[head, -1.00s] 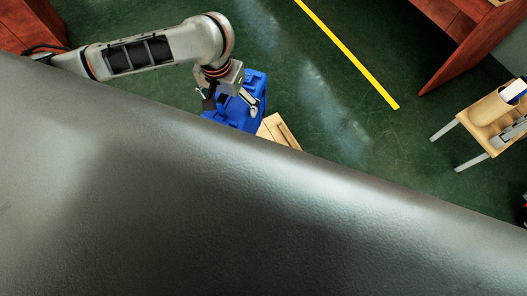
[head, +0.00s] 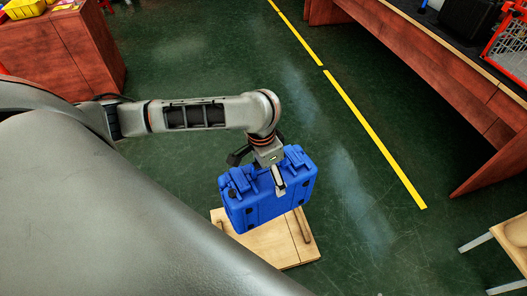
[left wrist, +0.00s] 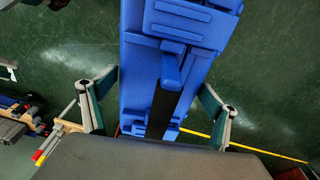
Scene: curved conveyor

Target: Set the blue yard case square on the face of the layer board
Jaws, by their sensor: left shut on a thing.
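The blue yard case (head: 262,203) is held by my left gripper (head: 260,172), whose fingers reach down over its top. In the left wrist view the case (left wrist: 140,85) runs up the middle, with one finger of the gripper (left wrist: 155,105) on each side. The pale wooden layer board (head: 288,252) lies low under the case, and its near and right parts show bare. The case hides the rest of it. I cannot tell whether the case touches the board. My right gripper is not in view.
A strip of wood (head: 301,226) lies along the board's right part. Reddish wooden benches stand at upper left (head: 75,60) and upper right (head: 440,85). A light wooden stand (head: 512,245) is at the right edge. Green floor with a yellow line (head: 375,140) is clear between.

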